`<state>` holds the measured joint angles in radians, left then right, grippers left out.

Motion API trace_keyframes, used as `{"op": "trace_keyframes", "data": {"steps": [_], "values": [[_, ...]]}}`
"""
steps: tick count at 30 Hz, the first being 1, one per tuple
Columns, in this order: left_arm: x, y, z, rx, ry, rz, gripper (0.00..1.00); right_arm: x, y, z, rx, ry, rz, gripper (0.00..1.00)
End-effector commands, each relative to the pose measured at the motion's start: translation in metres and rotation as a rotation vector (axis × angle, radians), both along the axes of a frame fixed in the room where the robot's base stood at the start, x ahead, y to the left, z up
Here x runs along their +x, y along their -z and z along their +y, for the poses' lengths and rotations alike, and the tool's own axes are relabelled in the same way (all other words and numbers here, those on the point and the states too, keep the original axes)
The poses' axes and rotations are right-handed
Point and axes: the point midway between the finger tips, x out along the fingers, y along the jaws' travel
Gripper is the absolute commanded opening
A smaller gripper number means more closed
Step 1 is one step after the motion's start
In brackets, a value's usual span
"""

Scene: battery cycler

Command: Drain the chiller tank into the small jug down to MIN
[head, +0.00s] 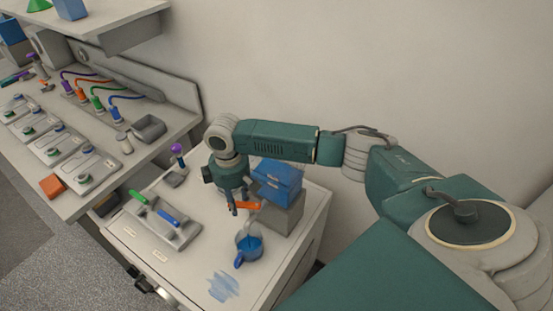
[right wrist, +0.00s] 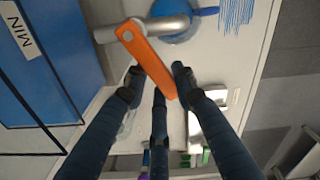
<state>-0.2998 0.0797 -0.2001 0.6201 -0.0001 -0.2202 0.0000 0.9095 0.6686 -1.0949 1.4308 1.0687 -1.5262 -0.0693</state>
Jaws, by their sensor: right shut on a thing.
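The blue chiller tank (head: 279,178) stands on a grey block on the white cabinet top. In the right wrist view its blue wall (right wrist: 40,90) carries a MIN label (right wrist: 19,31) and dark lines; I cannot tell the liquid level. A grey spout (right wrist: 160,27) with an orange lever (right wrist: 147,58) comes out of the tank. My right gripper (head: 238,209) is shut on the lever, its fingers around the free end. The small blue jug (head: 248,247) stands upright below the spout; the spout partly covers it in the wrist view (right wrist: 181,34). My left gripper is not in view.
Blue streaks (head: 222,287) mark the cabinet top (head: 190,264) near its front edge. A grey tray (head: 165,233) with green and blue handled tools lies left of the jug. A purple-topped item (head: 177,150) stands behind. A bench with several testers (head: 60,147) is at left.

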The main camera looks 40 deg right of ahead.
Motion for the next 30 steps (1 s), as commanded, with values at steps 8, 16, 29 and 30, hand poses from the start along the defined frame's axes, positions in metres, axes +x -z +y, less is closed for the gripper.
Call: {"op": "trace_keyframes", "data": {"steps": [8,16,29,30], "values": [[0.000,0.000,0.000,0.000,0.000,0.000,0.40,-0.002,0.001,0.001,0.001,0.000,0.006,0.18],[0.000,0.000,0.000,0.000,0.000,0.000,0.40,-0.001,0.002,-0.001,0.001,0.035,0.006,0.18],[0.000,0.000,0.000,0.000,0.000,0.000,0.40,0.010,0.002,-0.026,-0.001,0.489,0.009,0.18],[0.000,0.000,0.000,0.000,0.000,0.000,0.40,0.010,0.002,-0.026,-0.001,0.488,0.009,0.18]]}}
